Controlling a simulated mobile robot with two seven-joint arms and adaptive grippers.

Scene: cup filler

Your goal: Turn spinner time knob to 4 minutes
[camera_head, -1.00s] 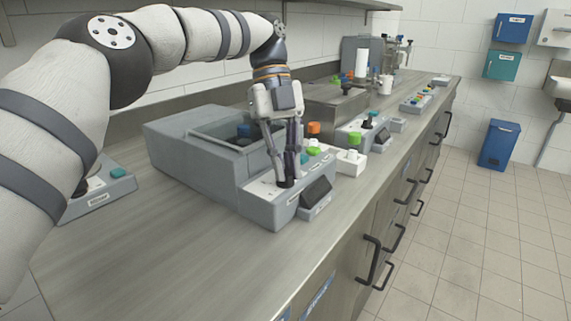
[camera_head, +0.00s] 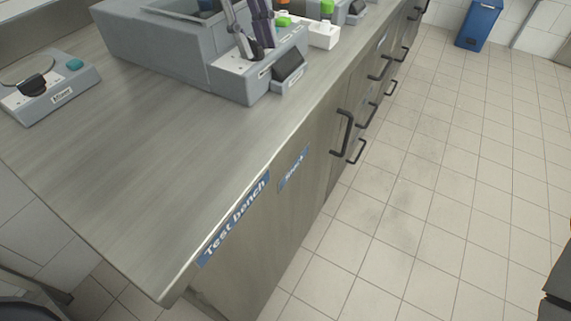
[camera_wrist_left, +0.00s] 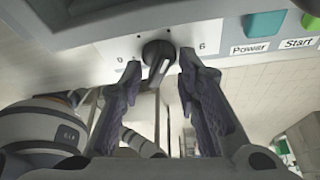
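The spinner (camera_head: 232,82) is a grey box whose front panel is at the top middle of the head view. Its dark time knob (camera_wrist_left: 158,54) shows in the left wrist view, between a printed 0 on the left and 6 on the right. The knob has a lighter grip ridge; I cannot read its exact setting. My left gripper (camera_wrist_left: 159,64) is open, with one finger on each side of the knob. A gap shows on the left side; contact on the right is unclear. The left gripper's fingers (camera_head: 248,48) also show over the panel. My right gripper is not in view.
A teal Power button (camera_wrist_left: 265,24) and a green Start button (camera_wrist_left: 310,21) sit right of the knob. A small tilted display (camera_head: 288,66) juts from the spinner's front. Another grey device (camera_head: 50,92) stands at left. The bench (camera_head: 150,150) between is clear.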

